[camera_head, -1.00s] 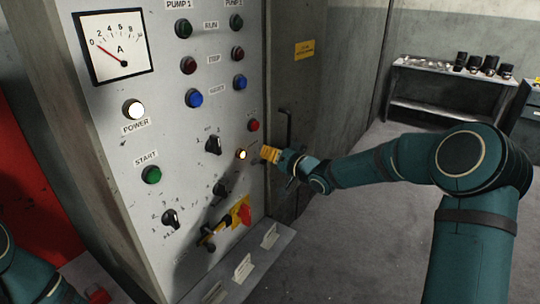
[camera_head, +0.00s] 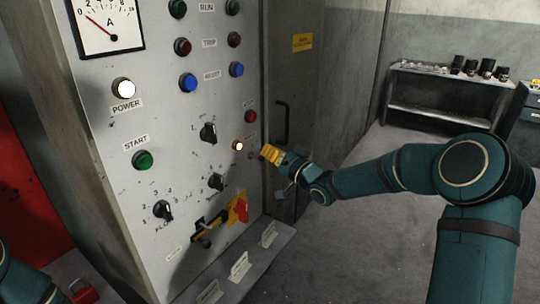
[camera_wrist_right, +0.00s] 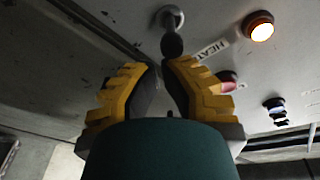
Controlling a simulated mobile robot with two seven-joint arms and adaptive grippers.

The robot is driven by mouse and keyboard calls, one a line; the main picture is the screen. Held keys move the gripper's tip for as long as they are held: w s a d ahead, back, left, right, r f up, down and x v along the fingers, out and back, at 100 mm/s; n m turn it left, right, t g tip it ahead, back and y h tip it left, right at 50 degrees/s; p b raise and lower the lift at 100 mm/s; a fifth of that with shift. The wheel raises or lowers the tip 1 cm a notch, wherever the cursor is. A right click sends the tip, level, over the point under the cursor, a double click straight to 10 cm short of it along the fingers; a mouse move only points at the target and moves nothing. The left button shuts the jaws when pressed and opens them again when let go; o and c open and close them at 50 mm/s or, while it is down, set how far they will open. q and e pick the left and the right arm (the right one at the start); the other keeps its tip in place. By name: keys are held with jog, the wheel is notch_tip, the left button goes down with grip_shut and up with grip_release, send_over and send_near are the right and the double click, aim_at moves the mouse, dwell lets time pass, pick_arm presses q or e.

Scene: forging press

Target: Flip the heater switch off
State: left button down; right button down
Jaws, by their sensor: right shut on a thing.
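The heater switch (camera_wrist_right: 172,24) is a metal toggle with a dark rounded end, beside a partly visible "HEAT" label (camera_wrist_right: 213,49) in the right wrist view. My right gripper (camera_wrist_right: 161,68) has yellow stepped fingers, shut on the toggle's end; the fingers hide part of the contact. In the head view my right gripper (camera_head: 264,152) is at the right side of the panel, covering most of the switch. The heater lamp (camera_head: 238,146) glows just left of it, and also shows lit in the wrist view (camera_wrist_right: 259,27). My left gripper is out of view.
The grey control panel (camera_head: 120,190) carries several buttons, rotary knobs and a lit power lamp (camera_head: 124,88). A ledge with tags (camera_head: 240,270) juts out below. Open floor lies to the right, with a shelf (camera_head: 440,105) behind.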

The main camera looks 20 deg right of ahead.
jog(key=shift+s+f, duration=0.1)
jog(key=shift+f, duration=0.35)
jog(key=v, duration=1.2)
